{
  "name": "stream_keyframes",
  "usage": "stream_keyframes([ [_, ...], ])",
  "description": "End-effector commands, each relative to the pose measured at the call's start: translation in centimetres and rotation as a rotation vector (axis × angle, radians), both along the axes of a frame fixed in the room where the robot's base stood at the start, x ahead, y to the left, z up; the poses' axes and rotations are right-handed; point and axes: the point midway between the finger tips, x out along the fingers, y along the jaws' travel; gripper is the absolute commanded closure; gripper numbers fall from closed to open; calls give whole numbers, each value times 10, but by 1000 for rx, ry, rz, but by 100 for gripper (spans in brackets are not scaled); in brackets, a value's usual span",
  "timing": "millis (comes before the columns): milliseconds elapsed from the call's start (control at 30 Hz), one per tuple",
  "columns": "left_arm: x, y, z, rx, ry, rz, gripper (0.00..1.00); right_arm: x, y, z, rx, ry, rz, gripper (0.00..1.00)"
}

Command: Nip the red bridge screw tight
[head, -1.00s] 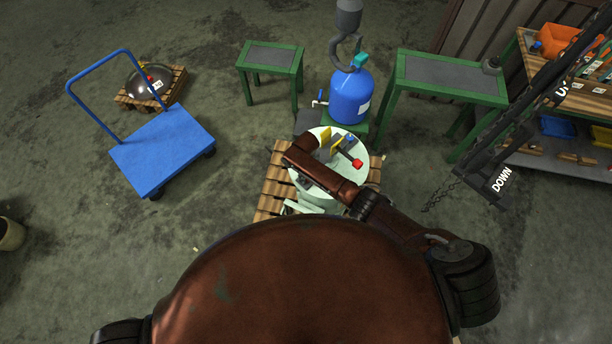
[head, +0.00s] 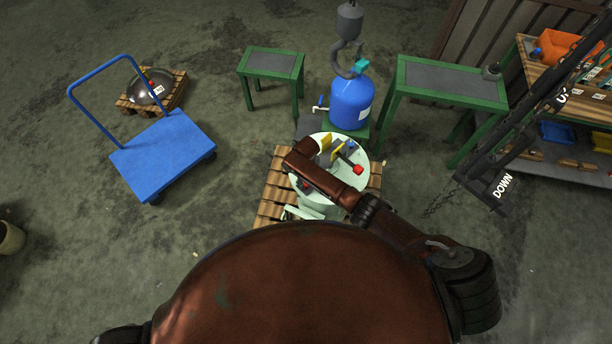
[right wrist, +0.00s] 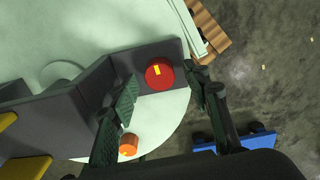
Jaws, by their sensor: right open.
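The red bridge screw (right wrist: 160,73) is a round red head with a yellow mark, on the end of a dark grey bridge (right wrist: 90,82) in the right wrist view. My right gripper (right wrist: 163,90) is open, with one finger to each side of the screw head. The gap to the right finger looks smaller; I cannot tell whether either finger touches. In the head view my right arm reaches over the pale round vessel (head: 355,191) and hides most of its gripper. My left gripper is out of view.
An orange knob (right wrist: 128,145) lies close to the left finger, and yellow parts (right wrist: 30,168) are at the lower left. The vessel stands on a wooden pallet (head: 270,205). A blue tank (head: 351,103) and a hanging hook (head: 346,52) are behind. A blue cart (head: 165,150) is left.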

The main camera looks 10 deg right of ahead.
Motion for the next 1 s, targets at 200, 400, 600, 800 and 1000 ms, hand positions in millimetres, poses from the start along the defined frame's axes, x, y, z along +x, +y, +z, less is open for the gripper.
stream_keyframes([
  [200, 1, -1, 0, -1, -1, 0, 60, 1, 0, 31, 4, -3, 1, 56],
  [400, 1, -1, 0, -1, -1, -1, 60, 1, 0, 74, 3, -5, 0, 56],
  [600, 1, -1, 0, -1, -1, -1, 60, 1, 0, 104, 2, -4, 0, 56],
  [800, 1, -1, 0, -1, -1, -1, 60, 1, 0, 115, 0, -2, -1, 56],
  [1000, 1, -1, 0, -1, -1, -1, 60, 1, 0, 116, 0, -2, -1, 56],
])
